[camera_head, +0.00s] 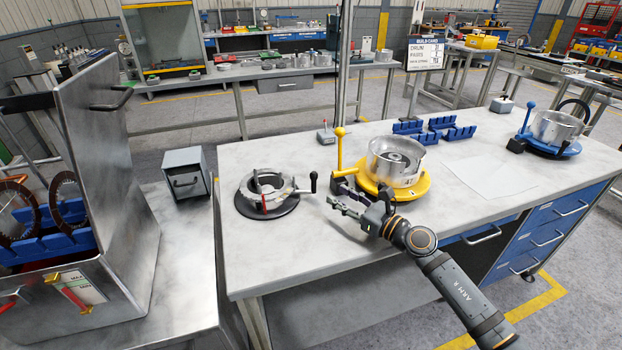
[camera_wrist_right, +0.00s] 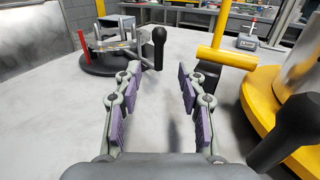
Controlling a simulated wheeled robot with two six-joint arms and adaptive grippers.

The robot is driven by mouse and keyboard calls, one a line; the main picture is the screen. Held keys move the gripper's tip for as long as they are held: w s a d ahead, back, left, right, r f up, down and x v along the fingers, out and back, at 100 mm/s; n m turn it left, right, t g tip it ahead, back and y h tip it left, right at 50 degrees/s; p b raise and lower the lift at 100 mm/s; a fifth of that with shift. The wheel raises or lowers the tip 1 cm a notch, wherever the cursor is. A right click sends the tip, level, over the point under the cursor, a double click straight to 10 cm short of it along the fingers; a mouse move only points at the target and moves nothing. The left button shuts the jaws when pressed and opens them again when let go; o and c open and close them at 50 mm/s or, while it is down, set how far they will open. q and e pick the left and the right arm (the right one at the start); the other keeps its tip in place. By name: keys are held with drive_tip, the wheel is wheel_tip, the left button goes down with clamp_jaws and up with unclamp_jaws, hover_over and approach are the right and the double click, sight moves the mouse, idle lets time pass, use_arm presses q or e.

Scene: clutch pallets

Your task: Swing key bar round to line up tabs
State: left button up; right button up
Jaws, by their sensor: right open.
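My right gripper (camera_head: 339,196) is open and empty, low over the table in front of the yellow pallet. Its purple-padded fingers also show in the right wrist view (camera_wrist_right: 158,75). The yellow pallet (camera_head: 416,190) bears a silver drum (camera_head: 396,161) and a yellow lever (camera_head: 340,152) standing upright at its left. A black grip (camera_wrist_right: 290,130) shows beside the yellow pallet in the wrist view. A black-based ring fixture (camera_head: 266,206) stands left of the gripper; its black crank handle (camera_head: 313,181) shows beyond the fingertips. I cannot tell which part is the key bar. My left gripper is not in view.
A blue pallet (camera_head: 556,151) with another drum stands at the right. Blue blocks (camera_head: 437,132) lie at the back, near a build card (camera_head: 425,57). A grey box (camera_head: 186,172) and open metal bin (camera_head: 110,190) are left. The table's front left is clear.

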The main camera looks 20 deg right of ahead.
sight(314, 180)
drive_tip(key=p+x, duration=0.1)
drive_tip(key=x, duration=0.2)
drive_tip(key=shift+w+a+r, duration=0.1)
drive_tip(key=shift+w+r, duration=0.05)
drive_tip(key=shift+w, duration=0.05)
drive_tip(key=x, duration=0.6)
drive_tip(key=shift+p, duration=0.3)
drive_tip(key=shift+w+a+f, duration=0.2)
drive_tip(key=shift+w+f, duration=0.05)
drive_tip(key=shift+w, duration=0.1)
drive_tip(key=shift+c, duration=0.5)
drive_tip(key=c, duration=0.7)
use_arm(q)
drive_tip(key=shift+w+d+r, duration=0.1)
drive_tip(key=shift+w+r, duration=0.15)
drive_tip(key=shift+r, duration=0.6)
use_arm(e)
drive_tip(key=shift+a, duration=0.1)
clamp_jaws()
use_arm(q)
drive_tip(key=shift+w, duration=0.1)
